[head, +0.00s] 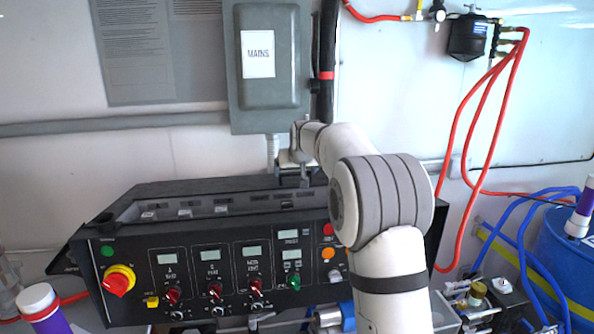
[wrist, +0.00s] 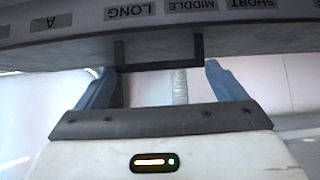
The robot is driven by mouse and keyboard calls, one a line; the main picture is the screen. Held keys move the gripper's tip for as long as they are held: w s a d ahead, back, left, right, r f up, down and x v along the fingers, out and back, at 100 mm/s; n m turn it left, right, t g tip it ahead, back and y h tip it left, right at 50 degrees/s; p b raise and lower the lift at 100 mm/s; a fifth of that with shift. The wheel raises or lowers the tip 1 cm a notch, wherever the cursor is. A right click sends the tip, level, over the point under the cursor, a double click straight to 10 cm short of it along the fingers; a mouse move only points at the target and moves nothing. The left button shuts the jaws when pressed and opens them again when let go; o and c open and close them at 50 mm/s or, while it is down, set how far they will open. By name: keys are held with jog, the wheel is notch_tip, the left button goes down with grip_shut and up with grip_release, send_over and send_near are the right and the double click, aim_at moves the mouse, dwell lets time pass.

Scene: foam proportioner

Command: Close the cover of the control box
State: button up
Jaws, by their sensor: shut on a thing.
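The black control box (head: 215,262) stands low against the wall in the head view, its front full of knobs and small displays. A long recess with small pale labels runs along its top. In the wrist view, a dark labelled panel (wrist: 75,32) of the box crosses the top, its lettering upside down. A black U-shaped handle (wrist: 160,67) sticks out from it. My gripper (wrist: 160,76) has a blue-grey finger at each end of this handle and is shut on it. In the head view my gripper (head: 294,172) is at the box's top, partly hidden. How far the cover stands open is unclear.
A grey mains box (head: 270,88) hangs on the wall above my gripper. Red hoses (head: 457,140) and a blue drum (head: 562,250) are at the right. A purple-and-white bottle (head: 40,302) stands at lower left.

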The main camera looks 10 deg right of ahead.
jog(key=shift+c, duration=0.8)
jog(key=shift+s+f+b, duration=0.1)
jog(key=shift+s+b, duration=0.3)
jog(key=shift+b, duration=0.05)
jog(key=s+r+b, duration=0.3)
jog(key=s+b, duration=0.5)
jog(key=s, duration=0.7)
jog(key=shift+s, duration=0.2)
jog(key=o, duration=1)
jog(key=shift+s, duration=0.1)
jog(key=shift+o, duration=0.5)
jog(key=shift+s+r, duration=0.1)
jog(key=shift+s, duration=0.05)
